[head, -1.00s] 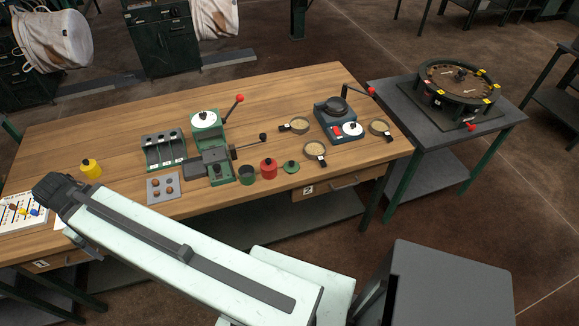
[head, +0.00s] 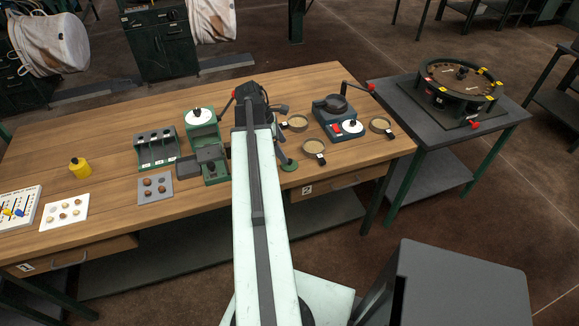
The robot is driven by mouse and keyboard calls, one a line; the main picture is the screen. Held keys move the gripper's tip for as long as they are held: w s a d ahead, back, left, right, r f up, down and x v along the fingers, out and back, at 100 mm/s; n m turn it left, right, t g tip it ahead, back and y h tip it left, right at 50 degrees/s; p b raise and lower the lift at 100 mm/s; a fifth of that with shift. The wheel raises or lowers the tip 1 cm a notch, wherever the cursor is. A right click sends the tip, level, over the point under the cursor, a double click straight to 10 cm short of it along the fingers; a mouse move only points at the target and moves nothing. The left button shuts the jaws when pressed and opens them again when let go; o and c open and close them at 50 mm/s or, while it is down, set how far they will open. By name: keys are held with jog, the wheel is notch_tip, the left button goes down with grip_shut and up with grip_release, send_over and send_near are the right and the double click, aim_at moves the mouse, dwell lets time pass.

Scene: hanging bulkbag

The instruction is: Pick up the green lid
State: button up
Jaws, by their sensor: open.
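The green lid (head: 289,165) is a small round disc with a dark knob. It lies on the wooden bench (head: 100,215), just right of my arm in the head view, and is partly covered. My gripper (head: 282,150) shows only in part beside the arm's far end, above the bench close to the lid. It is open, with nothing seen between its fingers. I cannot tell whether it touches the lid. The red pot and the green cup are hidden behind my arm.
A green press (head: 213,163) and a green rack (head: 156,150) stand left of my arm. Round sieves (head: 314,147) and a blue scale-like device (head: 338,122) stand to the right. A yellow pot (head: 80,168) is far left.

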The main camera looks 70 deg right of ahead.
aim_at(290, 160)
jog(key=b+x, duration=0.6)
jog(key=x, duration=0.1)
jog(key=shift+a+f, duration=0.2)
jog(key=shift+f, duration=0.15)
jog(key=shift+s+r, duration=0.1)
jog(key=shift+r, duration=0.1)
jog(key=c, duration=1.4)
notch_tip(290, 160, up, 10)
jog(key=p, duration=1)
jog(key=shift+s, duration=0.1)
